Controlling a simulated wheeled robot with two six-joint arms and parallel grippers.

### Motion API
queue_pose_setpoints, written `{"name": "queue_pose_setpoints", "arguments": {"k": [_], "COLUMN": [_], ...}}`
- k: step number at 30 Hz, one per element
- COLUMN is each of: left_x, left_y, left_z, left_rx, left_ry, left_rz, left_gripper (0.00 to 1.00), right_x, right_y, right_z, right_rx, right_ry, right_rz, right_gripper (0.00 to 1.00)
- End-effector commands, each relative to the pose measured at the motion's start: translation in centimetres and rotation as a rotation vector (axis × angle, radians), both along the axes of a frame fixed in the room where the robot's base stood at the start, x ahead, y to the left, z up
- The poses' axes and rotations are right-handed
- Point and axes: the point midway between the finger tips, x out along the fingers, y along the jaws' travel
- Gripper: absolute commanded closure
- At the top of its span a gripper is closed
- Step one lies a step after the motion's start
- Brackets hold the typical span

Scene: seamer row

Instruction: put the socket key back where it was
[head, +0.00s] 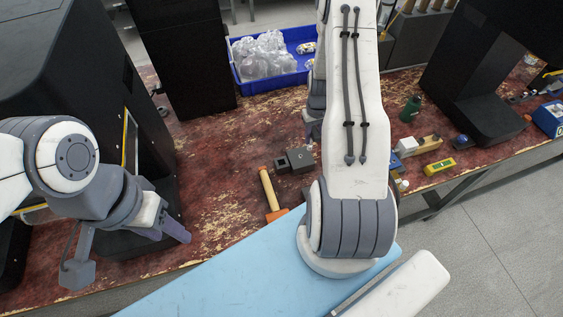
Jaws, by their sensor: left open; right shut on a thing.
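My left gripper (125,252) is open and empty at the left, its two fingers spread over the front edge of the bench. My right arm reaches up across the middle of the view and bends back down behind itself. Only a grey edge of my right gripper (312,128) shows beside the white arm link, above the bench. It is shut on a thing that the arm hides. I cannot make out the socket key anywhere. A dark block with a smaller dark cube (294,161) lies on the bench just below that gripper, in the picture.
The worn red bench (215,150) is partly clear left of centre. A wooden-handled tool with an orange end (268,190) lies near its front edge. A blue bin (275,86) of clear bags stands behind. Black machines flank both sides.

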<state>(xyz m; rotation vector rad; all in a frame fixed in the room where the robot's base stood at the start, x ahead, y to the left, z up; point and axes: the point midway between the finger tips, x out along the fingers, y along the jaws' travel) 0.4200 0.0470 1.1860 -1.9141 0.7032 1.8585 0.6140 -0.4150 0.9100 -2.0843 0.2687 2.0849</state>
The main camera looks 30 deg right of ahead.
Motion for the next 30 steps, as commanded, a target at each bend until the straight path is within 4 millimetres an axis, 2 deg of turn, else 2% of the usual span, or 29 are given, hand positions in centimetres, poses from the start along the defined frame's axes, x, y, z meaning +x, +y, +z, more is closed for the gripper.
{"name": "queue_pose_setpoints", "arguments": {"k": [1, 3, 9, 12, 19, 26, 30], "left_x": [0.0, 0.0, 0.0, 0.0, 0.0, 0.0, 0.0], "left_y": [0.0, 0.0, 0.0, 0.0, 0.0, 0.0, 0.0], "left_z": [-1.0, -1.8, -3.6, -4.2, -4.8, -7.5, -7.6], "left_rx": [0.000, 0.000, 0.000, 0.000, 0.000, -0.001, 0.001], "left_ry": [0.000, 0.000, 0.000, 0.000, 0.000, -0.001, 0.001], "left_rz": [0.001, 0.000, -0.001, -0.001, -0.002, -0.003, -0.003], "left_gripper": [0.50, 0.50, 0.50, 0.50, 0.50, 0.50, 0.50], "right_x": [0.5, 1.2, 3.1, 3.8, 4.2, 4.1, 4.1], "right_y": [1.3, 2.8, 7.0, 8.4, 9.4, 9.5, 9.5], "right_z": [-1.3, -2.3, -4.9, -5.7, -6.6, -10.3, -10.5], "right_rx": [0.001, 0.000, 0.000, 0.000, 0.000, 0.001, 0.001], "right_ry": [0.002, 0.001, 0.000, -0.001, 0.000, 0.002, 0.002], "right_rz": [0.009, 0.010, 0.010, 0.008, 0.003, 0.004, 0.004], "right_gripper": [1.00, 1.00, 1.00, 1.00, 1.00, 1.00, 1.00]}}
